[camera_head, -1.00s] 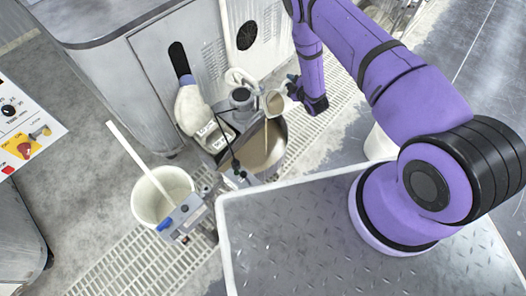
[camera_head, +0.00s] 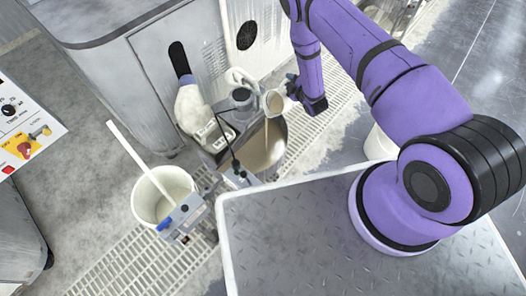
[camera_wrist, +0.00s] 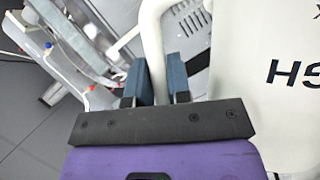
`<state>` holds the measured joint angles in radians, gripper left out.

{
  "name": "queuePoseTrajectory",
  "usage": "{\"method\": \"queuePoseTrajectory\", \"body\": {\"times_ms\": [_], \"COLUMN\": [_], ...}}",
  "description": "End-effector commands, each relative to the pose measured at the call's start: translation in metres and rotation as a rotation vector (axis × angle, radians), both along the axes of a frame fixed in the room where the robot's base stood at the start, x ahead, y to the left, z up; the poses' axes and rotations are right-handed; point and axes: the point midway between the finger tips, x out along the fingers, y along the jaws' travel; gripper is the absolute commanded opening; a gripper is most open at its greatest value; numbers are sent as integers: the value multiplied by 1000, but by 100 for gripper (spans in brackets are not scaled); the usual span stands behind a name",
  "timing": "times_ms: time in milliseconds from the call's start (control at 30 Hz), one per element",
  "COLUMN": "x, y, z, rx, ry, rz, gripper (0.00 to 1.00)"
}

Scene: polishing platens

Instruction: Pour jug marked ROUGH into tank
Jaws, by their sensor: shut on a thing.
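A small pale jug (camera_head: 273,102) is tilted over the round tank (camera_head: 256,150), and a thin tan stream falls from its lip into the tan slurry there. My gripper (camera_head: 293,88) is at the jug's right side, shut on its handle. In the wrist view my gripper's two dark fingers (camera_wrist: 158,80) close on the white handle (camera_wrist: 153,45). The white jug wall (camera_wrist: 265,80) fills the right of that view, with large dark letters partly shown, reading roughly "GH". The jug's inside is hidden from the wrist view.
A white bucket (camera_head: 150,208) with a long pale stick stands left of the tank, beside a grey control box (camera_head: 183,217). A white bottle-like container (camera_head: 193,108) and hoses crowd the tank's left side. A grey machine cabinet (camera_head: 150,75) stands behind. Floor grating runs beneath.

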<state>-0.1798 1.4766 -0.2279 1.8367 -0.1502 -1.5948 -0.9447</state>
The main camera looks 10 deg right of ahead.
Motion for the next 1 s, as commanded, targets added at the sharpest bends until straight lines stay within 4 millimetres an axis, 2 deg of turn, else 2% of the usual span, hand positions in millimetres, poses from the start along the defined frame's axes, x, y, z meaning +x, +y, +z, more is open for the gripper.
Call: {"method": "queuePoseTrajectory", "body": {"times_ms": [1000], "x": [-3], "y": [6], "z": [8], "rx": [-42], "ry": [-33], "rz": [0], "gripper": [0]}}
